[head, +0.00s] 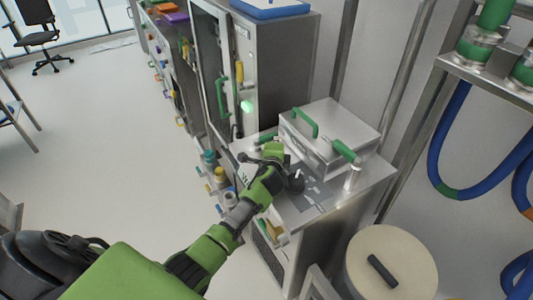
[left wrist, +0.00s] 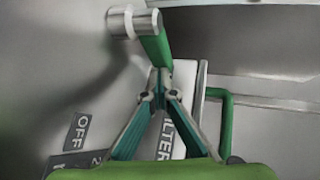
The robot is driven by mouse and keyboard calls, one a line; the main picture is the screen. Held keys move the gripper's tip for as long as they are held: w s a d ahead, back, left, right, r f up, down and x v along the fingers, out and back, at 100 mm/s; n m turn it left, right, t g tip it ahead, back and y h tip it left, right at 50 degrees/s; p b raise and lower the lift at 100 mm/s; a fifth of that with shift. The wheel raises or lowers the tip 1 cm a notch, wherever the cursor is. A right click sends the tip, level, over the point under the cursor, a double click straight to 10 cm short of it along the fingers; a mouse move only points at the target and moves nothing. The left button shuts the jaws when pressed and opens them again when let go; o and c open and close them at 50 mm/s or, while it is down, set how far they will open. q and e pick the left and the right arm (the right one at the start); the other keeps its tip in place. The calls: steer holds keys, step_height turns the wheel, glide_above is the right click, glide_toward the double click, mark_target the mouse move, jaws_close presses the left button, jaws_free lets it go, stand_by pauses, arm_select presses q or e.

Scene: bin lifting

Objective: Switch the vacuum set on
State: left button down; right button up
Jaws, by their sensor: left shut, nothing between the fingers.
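The vacuum set is a steel cabinet with a sloped top panel (head: 330,200) in the head view, right of centre. Dark label plates lie on the panel; in the left wrist view one plate reads OFF (left wrist: 80,132) and another reads partly "ILTER" (left wrist: 185,130). My left gripper (head: 272,158) is over the left part of this panel. In the left wrist view its teal fingers (left wrist: 158,78) meet at the tips, shut and empty. A green lever with a metal end (left wrist: 135,22) appears just beyond the tips; contact cannot be told. My right gripper is not in view.
A steel box with a green handle (head: 306,122) sits on the cabinet. A taller steel cabinet with a lit green lamp (head: 247,106) stands behind. A round pale-lidded drum (head: 405,262) is at lower right, below blue hoses (head: 437,150).

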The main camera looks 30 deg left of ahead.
arm_select(q)
steer(key=shift+s, duration=0.1)
steer(key=v, duration=1.2)
